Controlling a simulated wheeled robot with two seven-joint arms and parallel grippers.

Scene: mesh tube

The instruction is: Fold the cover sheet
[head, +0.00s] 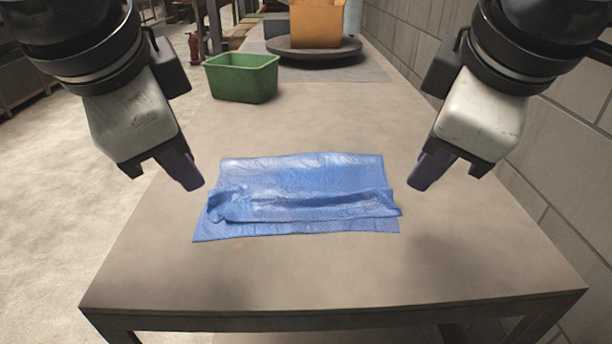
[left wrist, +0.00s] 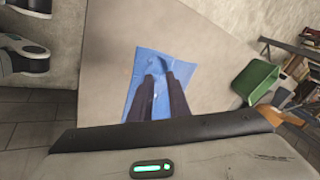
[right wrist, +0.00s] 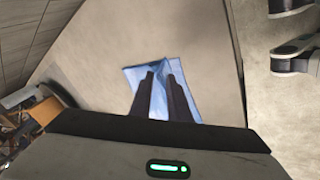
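The blue cover sheet (head: 300,172) lies on the table, partly folded, with a wrinkled flap (head: 310,206) across its nearer half. A flat strip of sheet shows in front of the flap, and the flap's left end is bunched. The sheet also shows in the left wrist view (left wrist: 150,62) and the right wrist view (right wrist: 140,78). My left gripper (head: 194,186) is above the table to the left of the sheet, open and empty. My right gripper (head: 420,186) is above the table to the right of the sheet, open and empty. Neither touches the sheet.
The grey-brown table (head: 330,275) is bare around the sheet. A green bin (head: 243,80) stands at the back left. Behind it are a dark round turntable (head: 314,50) and an orange-brown box (head: 317,24). A block wall (head: 560,150) runs along the right.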

